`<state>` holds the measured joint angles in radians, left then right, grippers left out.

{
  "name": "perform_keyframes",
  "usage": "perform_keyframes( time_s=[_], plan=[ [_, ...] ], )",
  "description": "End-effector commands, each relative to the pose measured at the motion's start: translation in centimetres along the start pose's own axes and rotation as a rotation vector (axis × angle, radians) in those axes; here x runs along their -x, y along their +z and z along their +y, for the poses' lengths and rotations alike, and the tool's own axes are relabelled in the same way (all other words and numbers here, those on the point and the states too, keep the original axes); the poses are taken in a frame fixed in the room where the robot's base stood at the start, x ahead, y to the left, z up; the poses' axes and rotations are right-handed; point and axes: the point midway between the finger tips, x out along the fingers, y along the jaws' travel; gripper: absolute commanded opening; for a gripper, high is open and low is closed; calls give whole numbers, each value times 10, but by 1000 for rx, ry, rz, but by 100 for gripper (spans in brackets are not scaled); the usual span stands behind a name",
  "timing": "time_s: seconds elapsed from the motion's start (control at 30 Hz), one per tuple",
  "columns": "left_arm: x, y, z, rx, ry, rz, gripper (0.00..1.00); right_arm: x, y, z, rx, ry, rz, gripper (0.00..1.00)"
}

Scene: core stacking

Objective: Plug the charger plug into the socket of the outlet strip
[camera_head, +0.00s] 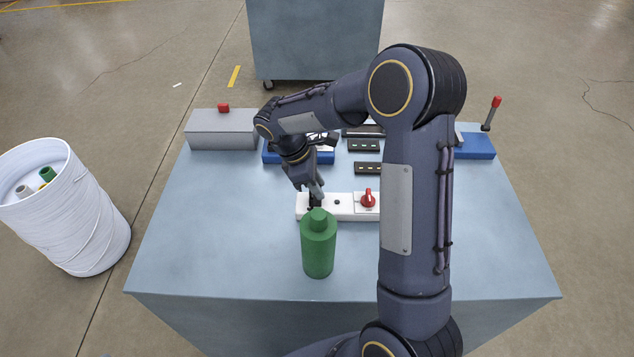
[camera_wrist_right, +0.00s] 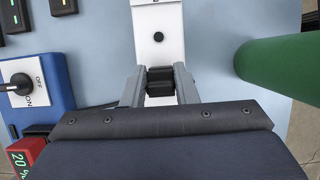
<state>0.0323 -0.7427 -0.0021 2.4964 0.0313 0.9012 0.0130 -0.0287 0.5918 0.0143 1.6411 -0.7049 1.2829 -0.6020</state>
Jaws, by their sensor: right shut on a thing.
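The white outlet strip (camera_head: 346,212) lies on the table, with a round dark socket (camera_head: 337,202) and a red knob (camera_head: 367,200). The strip also shows in the right wrist view (camera_wrist_right: 172,18), with a dark socket (camera_wrist_right: 158,37) beyond my fingertips. My right gripper (camera_head: 315,196) is over the strip's left end, shut on the black charger plug (camera_wrist_right: 160,82), which sits between both fingers (camera_wrist_right: 159,74). The plug is over the white surface; its underside is hidden, so I cannot tell whether it is in a socket. My left gripper is not in view.
A green bottle (camera_head: 318,250) stands close in front of the strip's left end. Behind are a grey box (camera_head: 222,133), a blue box (camera_head: 325,157), dark modules (camera_head: 367,168) and a blue lever box (camera_head: 475,147). A white bin (camera_head: 75,225) stands left of the table. The table's front left is clear.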

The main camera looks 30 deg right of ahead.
Motion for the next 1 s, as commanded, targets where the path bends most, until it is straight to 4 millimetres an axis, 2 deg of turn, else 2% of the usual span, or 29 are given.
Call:
perform_keyframes(
  time_s=[0.53,1.0],
  plan=[
    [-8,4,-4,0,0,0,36,-14,-5,0,0,0,-1,4],
    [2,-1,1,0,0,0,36,0,0,0,0,0,0,4]
  ],
)
